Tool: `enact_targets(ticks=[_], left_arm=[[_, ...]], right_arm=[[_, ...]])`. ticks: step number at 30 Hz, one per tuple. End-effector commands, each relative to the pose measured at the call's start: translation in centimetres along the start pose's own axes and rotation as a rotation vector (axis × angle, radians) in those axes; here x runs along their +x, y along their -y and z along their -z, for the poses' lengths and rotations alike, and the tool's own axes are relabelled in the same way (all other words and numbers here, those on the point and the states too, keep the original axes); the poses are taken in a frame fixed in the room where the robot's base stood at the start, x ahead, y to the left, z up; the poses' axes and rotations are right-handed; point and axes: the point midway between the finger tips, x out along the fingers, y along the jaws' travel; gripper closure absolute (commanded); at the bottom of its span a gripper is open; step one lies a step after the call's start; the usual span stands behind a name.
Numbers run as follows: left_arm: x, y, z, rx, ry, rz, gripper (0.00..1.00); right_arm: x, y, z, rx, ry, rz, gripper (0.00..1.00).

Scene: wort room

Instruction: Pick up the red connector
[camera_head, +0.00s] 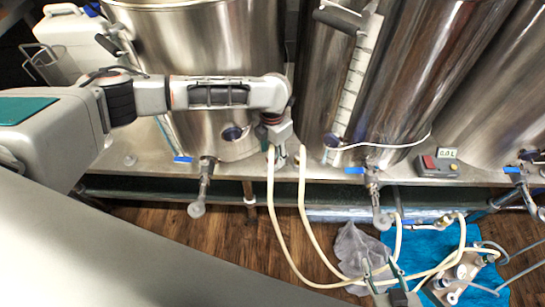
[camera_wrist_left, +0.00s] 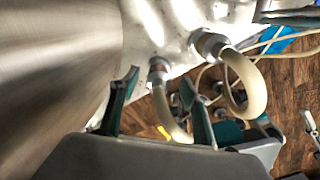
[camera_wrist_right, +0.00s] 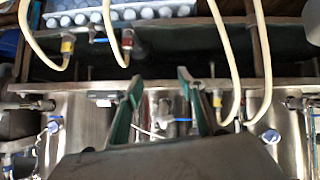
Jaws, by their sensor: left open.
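My left gripper (camera_head: 277,143) hangs beside the left tank at the top of a pale hose. My right gripper (camera_head: 379,268) is at the bottom of the head view. Its fingers are apart and empty in the right wrist view (camera_wrist_right: 160,85).
Steel tanks (camera_head: 205,60) stand on a metal ledge (camera_head: 235,172) with protruding valves (camera_head: 203,188). A yellow connector (camera_wrist_right: 67,43) hangs beside the red-banded one. A small red-buttoned box (camera_head: 437,165) sits on the ledge.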

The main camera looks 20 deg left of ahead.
Motion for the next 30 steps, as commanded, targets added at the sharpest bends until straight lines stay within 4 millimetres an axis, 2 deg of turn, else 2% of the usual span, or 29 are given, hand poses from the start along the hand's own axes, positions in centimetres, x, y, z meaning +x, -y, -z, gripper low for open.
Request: enact_targets(ticks=[1, 5, 13, 18, 30], left_arm=[[1.4, 0.0, 0.3, -0.001, -0.007, 0.002, 0.53], [3.1, 0.0, 0.3, 0.001, -0.007, 0.002, 0.53], [3.2, -0.1, 0.1, 0.001, -0.002, 0.000, 0.53], [3.2, -0.1, 0.1, 0.001, -0.002, 0.000, 0.96], [2.8, -0.1, 0.1, 0.001, 0.000, -0.001, 0.96]], right_arm=[[0.2, 0.1, -0.4, -0.001, 0.004, 0.000, 0.60], [0.4, -0.1, -0.3, -0.006, 0.000, -0.004, 0.60], [0.4, -0.4, 0.2, -0.008, -0.008, -0.008, 0.60], [0.5, -0.4, 0.1, -0.008, -0.006, -0.008, 0.60], [0.4, -0.5, 0.3, -0.009, -0.009, -0.008, 0.60]])
